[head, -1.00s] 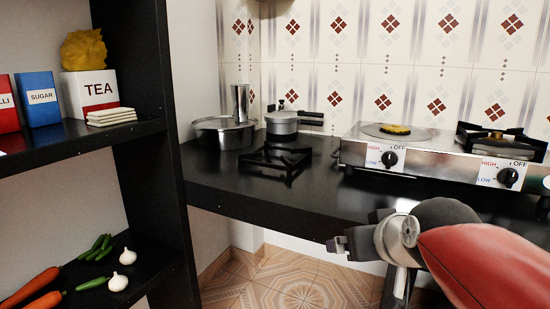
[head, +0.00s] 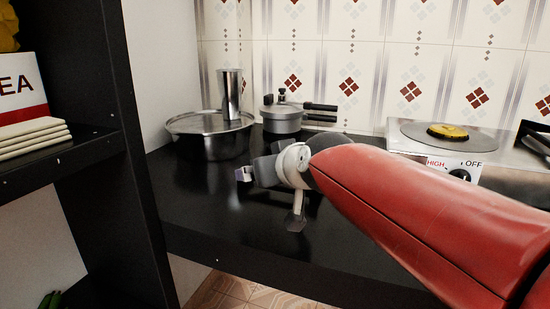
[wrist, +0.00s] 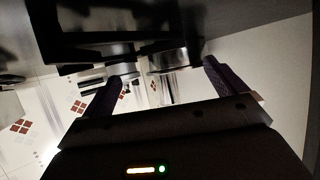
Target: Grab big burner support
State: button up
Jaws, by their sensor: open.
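The big burner support, a black metal frame, shows in the wrist view (wrist: 90,42) as dark bars at the upper left and middle, beyond my fingertips. In the head view my gripper and red arm hide it. My gripper (head: 270,198) is over the black counter (head: 215,215), in front of the pots. In the wrist view my gripper (wrist: 162,72) has its two dark fingers wide apart, with nothing held between them. Whether a finger touches the support cannot be told.
A steel pot (head: 210,142) with a tall metal cup (head: 230,95) and a small pan (head: 283,122) stand at the back of the counter. A dark shelf (head: 125,150) borders the left.

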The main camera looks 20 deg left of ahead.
jog(key=x, duration=0.2)
jog(key=shift+w+a, duration=0.3)
jog(key=x, duration=0.2)
jog(key=p+x, duration=0.2)
jog(key=x, duration=0.1)
jog(key=shift+a+f, duration=0.3)
jog(key=shift+f, duration=0.1)
jog(key=c, duration=1.3)
jog(key=shift+r, duration=0.1)
jog(key=shift+c, duration=0.5)
jog(key=shift+r, duration=0.1)
